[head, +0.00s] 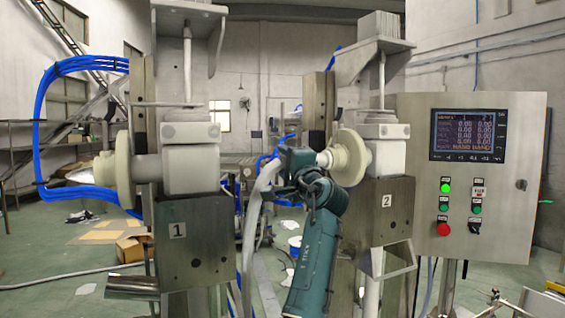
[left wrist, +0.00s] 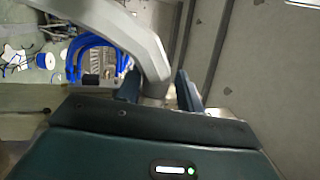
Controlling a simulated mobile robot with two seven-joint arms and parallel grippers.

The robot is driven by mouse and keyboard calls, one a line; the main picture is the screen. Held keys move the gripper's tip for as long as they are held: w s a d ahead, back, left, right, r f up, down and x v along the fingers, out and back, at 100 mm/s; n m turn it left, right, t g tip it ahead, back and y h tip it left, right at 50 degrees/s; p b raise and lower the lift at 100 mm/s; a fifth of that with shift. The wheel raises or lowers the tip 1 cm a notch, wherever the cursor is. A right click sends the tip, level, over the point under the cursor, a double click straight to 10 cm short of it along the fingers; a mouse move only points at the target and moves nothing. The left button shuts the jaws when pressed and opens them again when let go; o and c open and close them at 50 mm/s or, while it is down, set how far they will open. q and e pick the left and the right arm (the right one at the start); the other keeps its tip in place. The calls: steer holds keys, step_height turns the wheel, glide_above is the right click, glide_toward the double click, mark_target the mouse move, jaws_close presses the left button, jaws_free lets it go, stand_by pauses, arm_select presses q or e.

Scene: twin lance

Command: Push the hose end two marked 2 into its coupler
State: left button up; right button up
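Station 2, with its 2 plate (head: 387,201), stands right of centre. Its coupler has a cream round flange (head: 350,158) facing left. My left gripper (head: 298,160) is just left of that flange, with its fingers closed around the pale grey hose (head: 264,190). The hose end's light tip (head: 325,158) points right and meets the flange's centre in the picture; I cannot tell how deep it sits. In the left wrist view the hose (left wrist: 152,70) bends down between the two dark fingers (left wrist: 156,88). Its tip is hidden there. My right gripper is not in view.
Station 1 (head: 177,231) with its own cream flange (head: 112,170) stands at the left. A control panel (head: 472,175) with a screen and buttons stands at the right. Blue hoses (head: 45,120) loop at the far left. Between the stations is a gap where the grey hose hangs.

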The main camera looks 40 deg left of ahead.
arm_select(q)
steer(key=o, duration=0.3)
steer(key=shift+o, duration=0.2)
steer(key=b+v, duration=0.3)
steer(key=v, duration=1)
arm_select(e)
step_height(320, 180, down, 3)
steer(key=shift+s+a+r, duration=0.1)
arm_select(q)
steer(key=shift+d, duration=0.15)
